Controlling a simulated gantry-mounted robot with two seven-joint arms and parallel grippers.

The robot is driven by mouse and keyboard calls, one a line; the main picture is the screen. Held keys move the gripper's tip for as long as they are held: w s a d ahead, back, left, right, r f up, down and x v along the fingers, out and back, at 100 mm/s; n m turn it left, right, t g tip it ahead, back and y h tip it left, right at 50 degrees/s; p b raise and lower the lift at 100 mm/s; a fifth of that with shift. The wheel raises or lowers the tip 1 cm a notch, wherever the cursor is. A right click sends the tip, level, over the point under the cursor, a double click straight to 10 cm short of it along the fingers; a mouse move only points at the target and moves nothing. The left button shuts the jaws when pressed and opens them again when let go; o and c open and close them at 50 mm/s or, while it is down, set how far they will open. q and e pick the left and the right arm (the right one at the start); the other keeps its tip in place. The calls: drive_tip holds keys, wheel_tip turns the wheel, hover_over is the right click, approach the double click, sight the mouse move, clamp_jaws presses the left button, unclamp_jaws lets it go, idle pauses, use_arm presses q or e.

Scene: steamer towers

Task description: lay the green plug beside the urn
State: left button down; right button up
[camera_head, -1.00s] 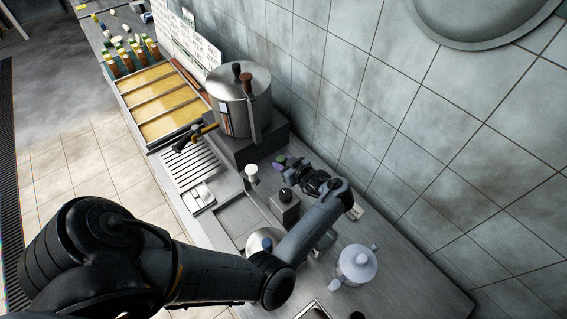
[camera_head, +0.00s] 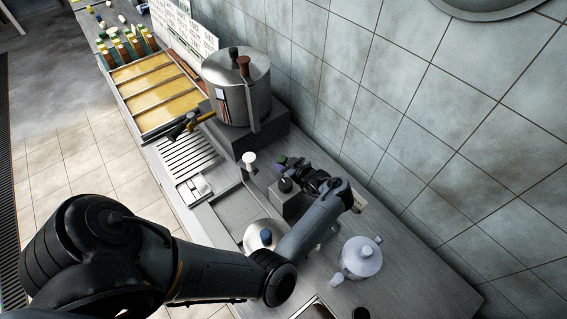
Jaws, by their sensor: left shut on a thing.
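The urn (camera_head: 236,88) is a large steel pot with dark and brown knobs on top. It stands on a dark raised block at the back of the counter, by the tiled wall. My left gripper (camera_head: 288,167) reaches over the counter to the right of the urn's block. It is shut on a small green piece, which I take to be the green plug (camera_head: 282,160), with a bit of purple showing just below it. The fingers are small and dark here, so the grip itself is hard to make out. My right gripper is not in view.
A grey box with a black knob (camera_head: 285,185) stands close below my left gripper. A white-topped post (camera_head: 249,160) is to its left. A pale teapot (camera_head: 361,258) stands lower right. A yellow-handled tap (camera_head: 200,119) juts out before the urn. The tiled wall bounds the back.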

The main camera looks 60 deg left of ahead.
use_arm(q)
drive_tip(key=shift+f+b, duration=0.4)
drive_tip(key=shift+f, duration=0.15)
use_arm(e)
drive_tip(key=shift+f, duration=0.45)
use_arm(q)
drive_tip(key=c, duration=0.7)
unclamp_jaws()
drive_tip(key=shift+o, duration=0.2)
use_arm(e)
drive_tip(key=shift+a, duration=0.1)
